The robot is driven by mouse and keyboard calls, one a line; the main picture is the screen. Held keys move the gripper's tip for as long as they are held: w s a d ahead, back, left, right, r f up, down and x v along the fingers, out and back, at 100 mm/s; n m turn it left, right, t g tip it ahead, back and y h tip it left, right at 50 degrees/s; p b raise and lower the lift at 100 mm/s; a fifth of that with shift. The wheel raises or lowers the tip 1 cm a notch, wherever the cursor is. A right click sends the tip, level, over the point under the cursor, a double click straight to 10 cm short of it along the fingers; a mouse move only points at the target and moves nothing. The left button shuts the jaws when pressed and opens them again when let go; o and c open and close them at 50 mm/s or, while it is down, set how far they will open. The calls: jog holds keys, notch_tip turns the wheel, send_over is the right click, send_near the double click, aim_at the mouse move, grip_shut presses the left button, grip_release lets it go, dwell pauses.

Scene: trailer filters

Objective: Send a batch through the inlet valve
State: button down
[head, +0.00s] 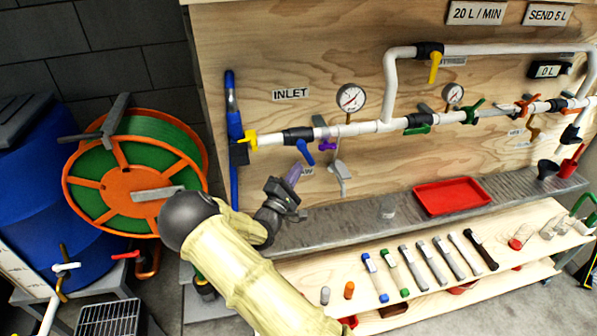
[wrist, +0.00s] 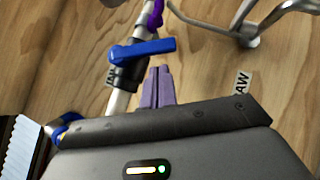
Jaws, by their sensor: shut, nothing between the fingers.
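The inlet valve has a blue lever handle (head: 305,152) just below the INLET sign (head: 291,93). In the head view the lever hangs down and to the right, across the white pipe (head: 358,128). In the wrist view the blue lever (wrist: 143,50) lies across the pipe near the black valve body (wrist: 127,75). My gripper (head: 294,173) is just below the lever, its purple fingers together and empty. In the wrist view the fingertips (wrist: 158,72) are close beneath the lever; I cannot tell whether they touch it. Signs read 20 L/MIN (head: 477,13) and SEND 5 L (head: 548,14); the display (head: 547,70) reads 0 L.
A small purple valve (head: 327,146) and a grey tap (head: 340,172) are right of the lever. A pressure gauge (head: 351,97) stands above the pipe. A red tray (head: 452,196) sits on the metal ledge. An orange hose reel (head: 135,175) is at left.

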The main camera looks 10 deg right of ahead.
jog(key=w+a+b+v, duration=0.1)
jog(key=b+v, duration=0.1)
jog(key=v, duration=1)
jog(key=shift+w+a, duration=0.15)
jog(key=shift+w, duration=0.05)
jog(key=shift+f, duration=0.15)
